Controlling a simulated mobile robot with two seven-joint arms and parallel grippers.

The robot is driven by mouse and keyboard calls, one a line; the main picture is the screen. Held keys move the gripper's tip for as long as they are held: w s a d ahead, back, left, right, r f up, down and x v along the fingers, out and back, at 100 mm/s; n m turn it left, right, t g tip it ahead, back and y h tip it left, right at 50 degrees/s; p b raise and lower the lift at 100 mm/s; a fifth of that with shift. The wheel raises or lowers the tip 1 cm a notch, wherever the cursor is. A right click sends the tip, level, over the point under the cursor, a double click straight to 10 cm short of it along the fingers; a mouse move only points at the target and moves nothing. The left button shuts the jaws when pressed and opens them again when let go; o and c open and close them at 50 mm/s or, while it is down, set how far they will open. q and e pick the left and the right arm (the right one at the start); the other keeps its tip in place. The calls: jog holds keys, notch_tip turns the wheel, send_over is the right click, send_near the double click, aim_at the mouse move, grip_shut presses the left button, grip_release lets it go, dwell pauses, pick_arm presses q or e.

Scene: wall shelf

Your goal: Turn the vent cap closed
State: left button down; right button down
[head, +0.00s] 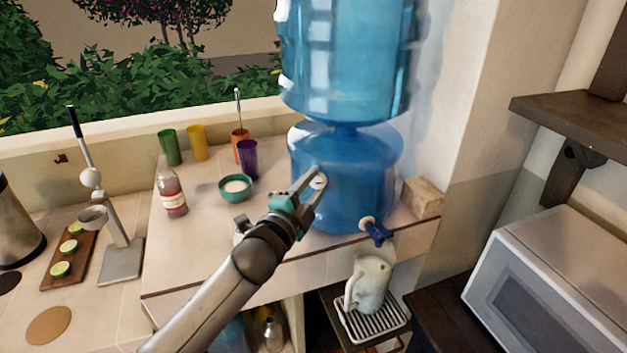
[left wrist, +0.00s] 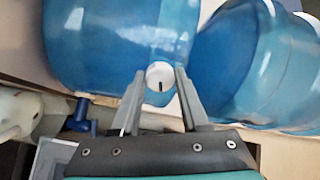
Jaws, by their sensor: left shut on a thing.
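The vent cap (left wrist: 159,75) is a small round white cap with a dark line on its face, on the side of the blue water dispenser's lower tank (head: 355,195). In the head view the cap (head: 319,183) shows as a pale disc between the fingertips. My left gripper (head: 313,180) reaches in from the left and is shut on the cap, one finger at each side; it also shows in the left wrist view (left wrist: 158,84). The dark line looks nearly upright in the left wrist view. My right gripper is not in view.
A blue tap (head: 377,232) sticks out low on the tank, above a white pitcher (head: 370,284) on a drip tray. A large blue bottle (head: 347,60) stands on top. A green bowl (head: 236,187), a purple cup (head: 247,158) and a bottle (head: 172,192) stand to the left.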

pick_arm(q)
jog(key=m, duration=0.3)
jog(key=shift+m+p, duration=0.3)
jog(key=shift+p, duration=0.1)
dwell(0.4)
jog(key=shift+c, duration=2)
grip_release()
jog(key=v, duration=1.5)
jog(key=shift+b, duration=0.45)
jog(key=shift+a, duration=0.1)
